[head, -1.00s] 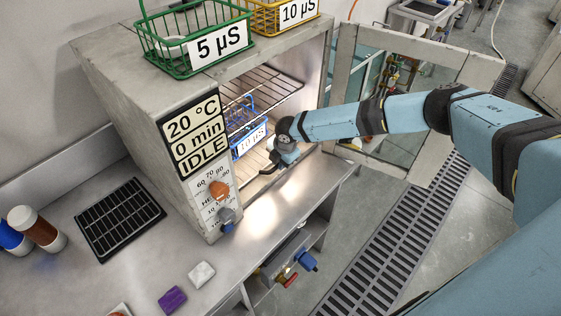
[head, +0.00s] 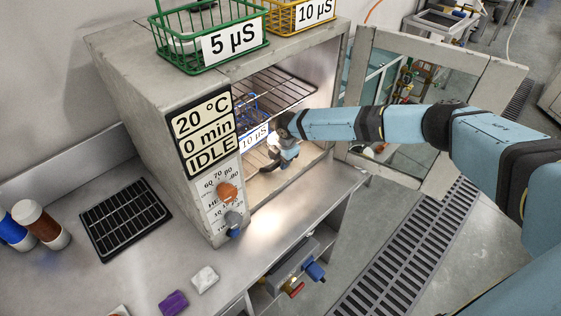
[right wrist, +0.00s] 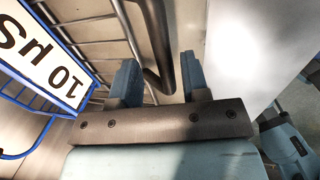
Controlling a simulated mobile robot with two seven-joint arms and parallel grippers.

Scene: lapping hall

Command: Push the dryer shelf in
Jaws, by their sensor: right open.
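The dryer (head: 150,110) stands open on the bench. Inside, a wire rack (head: 280,88) spans the upper part. Below it a blue basket (head: 249,107) labelled 10 µS sits on the lower shelf, mostly hidden by the dryer front and my arm. In the right wrist view the shelf's wires (right wrist: 100,22) and a dark bent handle bar (right wrist: 157,45) show beside the blue basket (right wrist: 45,125). My right gripper (head: 273,156) is at the dryer opening, with fingers (right wrist: 160,78) apart on either side of the bar; contact is unclear. My left gripper is out of view.
The dryer door (head: 430,100) is swung open to the right, behind my right arm. A green basket (head: 207,40) and a yellow basket (head: 300,14) stand on top.

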